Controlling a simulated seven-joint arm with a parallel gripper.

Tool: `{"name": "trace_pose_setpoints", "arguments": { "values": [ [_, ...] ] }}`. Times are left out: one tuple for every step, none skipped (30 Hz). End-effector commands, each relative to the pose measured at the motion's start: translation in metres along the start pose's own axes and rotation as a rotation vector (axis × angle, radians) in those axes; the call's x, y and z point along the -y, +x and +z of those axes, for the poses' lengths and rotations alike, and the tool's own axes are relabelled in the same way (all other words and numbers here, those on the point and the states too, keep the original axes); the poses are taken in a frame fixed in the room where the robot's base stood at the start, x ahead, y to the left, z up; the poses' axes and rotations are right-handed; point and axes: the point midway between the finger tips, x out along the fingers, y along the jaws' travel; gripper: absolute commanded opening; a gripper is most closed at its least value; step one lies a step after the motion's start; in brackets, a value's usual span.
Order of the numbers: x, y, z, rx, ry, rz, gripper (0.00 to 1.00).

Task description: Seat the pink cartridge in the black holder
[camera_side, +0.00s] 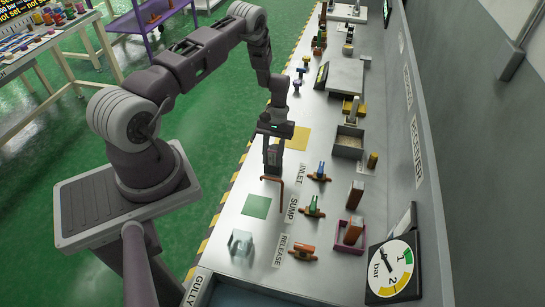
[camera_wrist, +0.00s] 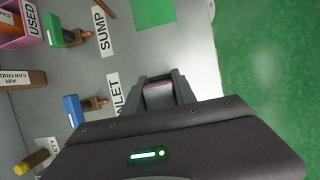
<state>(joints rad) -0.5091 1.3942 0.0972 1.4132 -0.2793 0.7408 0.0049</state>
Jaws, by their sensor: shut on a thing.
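My gripper (camera_side: 272,165) points down over the grey bench, left of the INLET label. In the wrist view its fingers (camera_wrist: 160,88) are shut on a pale pink thing (camera_wrist: 158,94), which looks like the pink cartridge. Only a small pink face shows between the fingers; the rest is hidden. In the side view I cannot make out the pink piece behind the dark fingers. I cannot pick out the black holder for certain in either view.
Valves with blue (camera_side: 320,170), green (camera_side: 313,204) and orange (camera_side: 304,249) handles line the right. A pink USED bin (camera_wrist: 20,36), brown boxed cartridge (camera_side: 355,194), dark tray (camera_side: 342,152) and gauge (camera_side: 391,271) stand beyond.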

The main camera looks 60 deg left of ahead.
Motion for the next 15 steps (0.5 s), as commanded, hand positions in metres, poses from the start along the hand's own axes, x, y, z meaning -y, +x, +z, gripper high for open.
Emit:
{"name": "trace_pose_setpoints", "arguments": {
  "values": [
    [-0.0001, -0.0003, 0.0001, 0.0, 0.0, 0.0, 0.0],
    [-0.0001, -0.0004, 0.0001, 0.0, 0.0, 0.0, 0.0],
    [-0.0001, -0.0004, 0.0001, 0.0, 0.0, 0.0, 0.0],
    [-0.0001, 0.0, 0.0, 0.0, 0.0, 0.0, 0.0],
    [-0.0001, 0.0007, -0.0002, 0.0, 0.0, 0.0, 0.0],
    [-0.0001, 0.0019, -0.0006, 0.0, -0.001, 0.0, 0.0],
    [-0.0001, 0.0024, -0.0008, 0.001, -0.001, 0.0, 0.34],
    [-0.0001, 0.0021, -0.0007, 0.0, -0.001, 0.0, 0.4],
    [-0.0001, 0.002, -0.0007, 0.0, -0.001, 0.0, 0.48],
    [-0.0001, 0.002, -0.0007, 0.0, -0.001, 0.0, 0.54],
    [-0.0001, 0.002, -0.0007, 0.0, -0.001, 0.0, 0.54],
    [-0.0001, 0.0019, -0.0007, 0.0, -0.001, 0.0, 0.54],
    [-0.0001, 0.0019, -0.0007, 0.0, -0.001, 0.0, 0.54],
    [-0.0001, 0.0019, -0.0007, 0.0, -0.001, 0.0, 0.54],
    [-0.0002, 0.0019, -0.0007, 0.0, -0.001, 0.0, 0.54]
  ]
}}
